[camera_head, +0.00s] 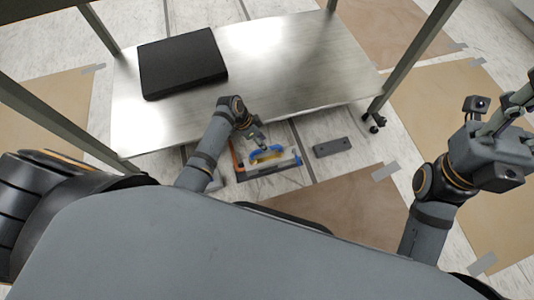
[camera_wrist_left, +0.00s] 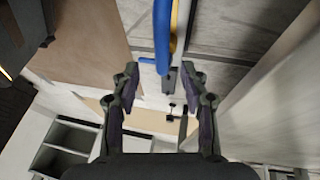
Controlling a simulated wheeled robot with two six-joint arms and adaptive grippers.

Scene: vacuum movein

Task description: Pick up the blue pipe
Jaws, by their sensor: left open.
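The blue pipe (camera_head: 267,153) is low in front of the metal table in the head view, beside something yellow. In the left wrist view the blue pipe (camera_wrist_left: 162,35) runs down from the top edge, ahead of the gap between my fingers. My left gripper (camera_head: 257,139) is just above the pipe in the head view. Its two fingers stand apart in the left wrist view (camera_wrist_left: 160,80), with nothing clearly between them. My right gripper (camera_head: 517,105) is raised at the right edge, away from the pipe and partly cut off.
A metal table (camera_head: 290,60) carries a flat black box (camera_head: 182,62). Its legs stand on both sides. A dark grey block (camera_head: 332,147) lies right of the pipe. Brown sheets (camera_head: 345,210) taped to the floor leave open room at the right.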

